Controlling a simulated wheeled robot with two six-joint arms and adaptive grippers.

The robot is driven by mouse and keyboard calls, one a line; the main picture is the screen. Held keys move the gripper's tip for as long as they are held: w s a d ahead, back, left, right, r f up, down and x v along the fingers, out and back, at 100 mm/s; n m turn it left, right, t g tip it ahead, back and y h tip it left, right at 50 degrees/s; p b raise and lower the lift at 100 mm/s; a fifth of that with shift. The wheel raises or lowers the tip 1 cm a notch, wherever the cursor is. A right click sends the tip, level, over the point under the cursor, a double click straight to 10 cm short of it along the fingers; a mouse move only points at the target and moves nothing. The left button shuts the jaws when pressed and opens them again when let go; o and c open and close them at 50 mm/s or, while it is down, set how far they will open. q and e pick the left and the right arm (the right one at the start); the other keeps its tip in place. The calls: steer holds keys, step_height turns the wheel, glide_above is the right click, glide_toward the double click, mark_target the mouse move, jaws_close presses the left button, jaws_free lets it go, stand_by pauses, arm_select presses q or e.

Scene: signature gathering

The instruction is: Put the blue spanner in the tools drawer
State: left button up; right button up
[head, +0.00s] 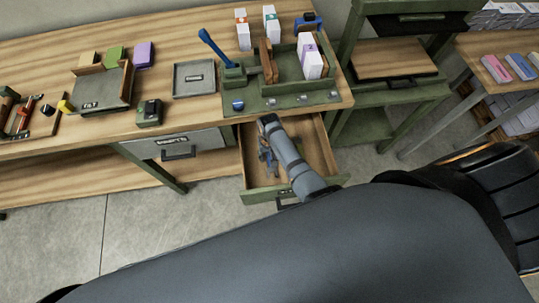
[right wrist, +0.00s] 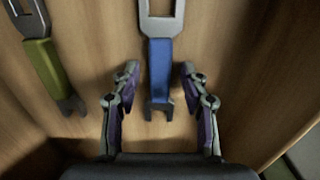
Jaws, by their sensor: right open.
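The blue spanner (right wrist: 160,75) lies on a wooden surface in the right wrist view, its blue handle pointing toward my gripper. This appears to be the floor of the open drawer (head: 318,150) under the workbench in the head view. My right gripper (head: 266,156) is inside that drawer's outline. In the right wrist view my right gripper (right wrist: 154,88) is open, one finger on each side of the spanner's lower handle, with gaps between. A spanner with a green handle (right wrist: 42,62) lies to the left. The drawer's front label is mostly hidden by my arm. My left gripper is not in view.
A closed grey drawer (head: 150,147) is left of the open one. The workbench (head: 190,109) above holds a grey tray (head: 194,79), a green organizer (head: 290,103) with boxes, and small blocks. A green shelf unit (head: 385,108) stands to the right.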

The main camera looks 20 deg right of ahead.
mark_target(270, 156)
steer(key=shift+r, duration=0.1)
step_height(270, 156, up, 12)
steer(key=p, duration=1.2)
steer(key=shift+w, duration=0.15)
steer(key=shift+d, duration=0.1)
